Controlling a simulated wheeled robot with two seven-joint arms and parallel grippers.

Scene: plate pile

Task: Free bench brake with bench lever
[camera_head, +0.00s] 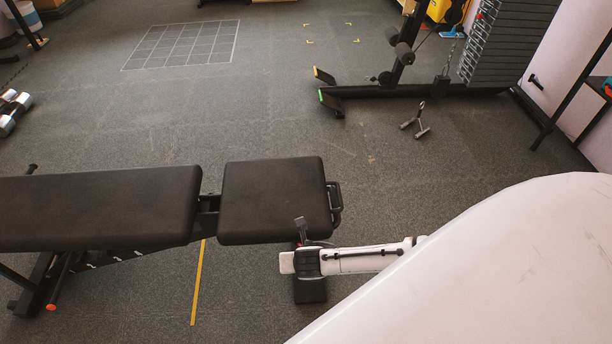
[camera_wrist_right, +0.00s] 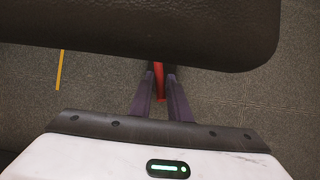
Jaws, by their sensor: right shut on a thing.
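The bench has a long black back pad (camera_head: 95,208) and a shorter black seat pad (camera_head: 275,198) with a handle at its right end. In the right wrist view, the dark pad edge (camera_wrist_right: 130,40) fills the top. The red bench lever (camera_wrist_right: 159,83) shows just below this edge, between the two fingers of my right gripper (camera_wrist_right: 160,95). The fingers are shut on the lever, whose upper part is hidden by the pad. In the head view, my right arm reaches from the right to the seat's near edge; its fingertips are not clear there. My left gripper is not in view.
A weight machine (camera_head: 395,85) stands at the back right. A metal grip attachment (camera_head: 416,122) lies on the floor beside it. Dumbbells (camera_head: 10,112) lie at the far left. A yellow line (camera_head: 197,285) marks the floor by the bench. The floor behind the bench is mostly clear.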

